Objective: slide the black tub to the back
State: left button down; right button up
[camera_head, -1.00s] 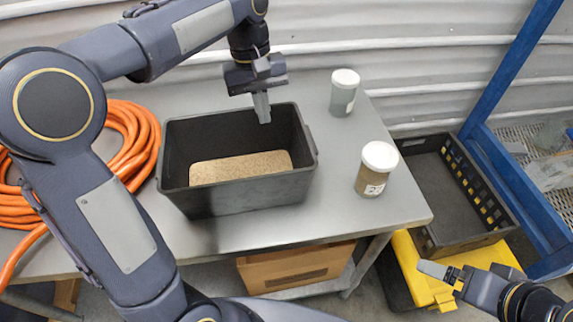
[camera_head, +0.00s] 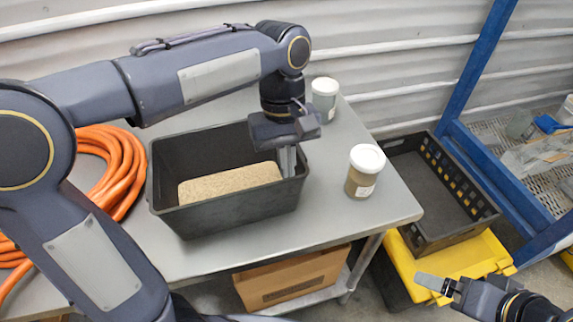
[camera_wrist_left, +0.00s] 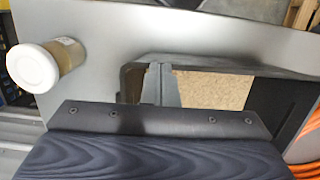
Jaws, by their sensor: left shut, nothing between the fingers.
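The black tub (camera_head: 225,216) stands on the grey table, with a tan block of substrate (camera_head: 230,184) inside it. My left gripper (camera_head: 288,165) is shut and empty, pointing down at the tub's right end, with its fingertips at about rim height or just inside. I cannot tell whether they touch the wall. In the left wrist view the shut fingers (camera_wrist_left: 160,88) show in front of the tub's end, with the tan substrate (camera_wrist_left: 212,90) beyond. My right gripper (camera_head: 437,284) is low at the right, off the table; its finger opening is unclear.
A black crate (camera_head: 440,235) sits on a yellow lid (camera_head: 470,258) beyond the table's right edge. A corrugated wall stands behind.

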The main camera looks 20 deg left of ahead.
pick_arm(q)
jog(key=shift+f, duration=0.85)
pick_arm(e)
jog(key=shift+s, duration=0.1)
